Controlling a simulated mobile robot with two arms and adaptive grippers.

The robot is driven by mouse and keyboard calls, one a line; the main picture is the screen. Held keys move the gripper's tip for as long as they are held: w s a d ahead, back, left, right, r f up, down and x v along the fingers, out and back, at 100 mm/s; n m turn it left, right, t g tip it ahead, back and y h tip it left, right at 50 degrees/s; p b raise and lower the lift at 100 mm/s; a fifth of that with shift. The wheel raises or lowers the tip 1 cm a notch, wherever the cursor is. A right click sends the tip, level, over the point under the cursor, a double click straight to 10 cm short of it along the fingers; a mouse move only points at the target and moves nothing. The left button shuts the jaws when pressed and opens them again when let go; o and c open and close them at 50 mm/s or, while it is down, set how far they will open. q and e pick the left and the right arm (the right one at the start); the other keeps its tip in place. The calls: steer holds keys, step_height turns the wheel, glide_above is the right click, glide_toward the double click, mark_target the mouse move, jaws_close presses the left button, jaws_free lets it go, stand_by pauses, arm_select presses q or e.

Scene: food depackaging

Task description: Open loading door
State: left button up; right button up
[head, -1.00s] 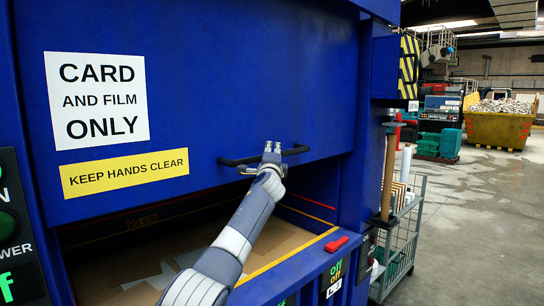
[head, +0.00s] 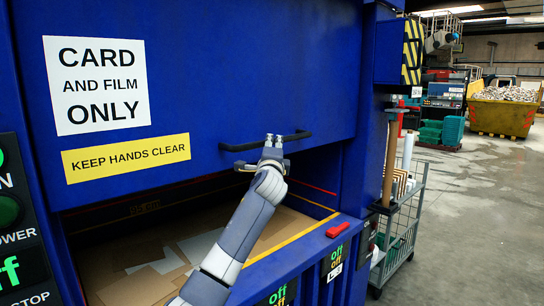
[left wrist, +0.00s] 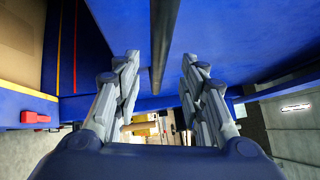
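The blue loading door (head: 260,70) stands partly raised, with an open gap under its lower edge. It carries a white "CARD AND FILM ONLY" sign (head: 97,85) and a yellow "KEEP HANDS CLEAR" label (head: 126,158). A black bar handle (head: 300,135) is fixed near its lower edge. My left gripper (head: 273,143) is at the handle, its tips just at the bar. In the left wrist view the handle (left wrist: 158,60) runs between the two spread fingers (left wrist: 158,70), with space on both sides. The left gripper is open. My right gripper is not in view.
Flat cardboard (head: 140,285) lies in the chamber below the door. A red latch (head: 338,229) sits on the front ledge. A wire trolley (head: 402,230) with long-handled tools stands at the right. A yellow skip (head: 500,117) is far back; the floor there is clear.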

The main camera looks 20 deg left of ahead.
arm_select(q)
steer(key=shift+v, duration=2.6)
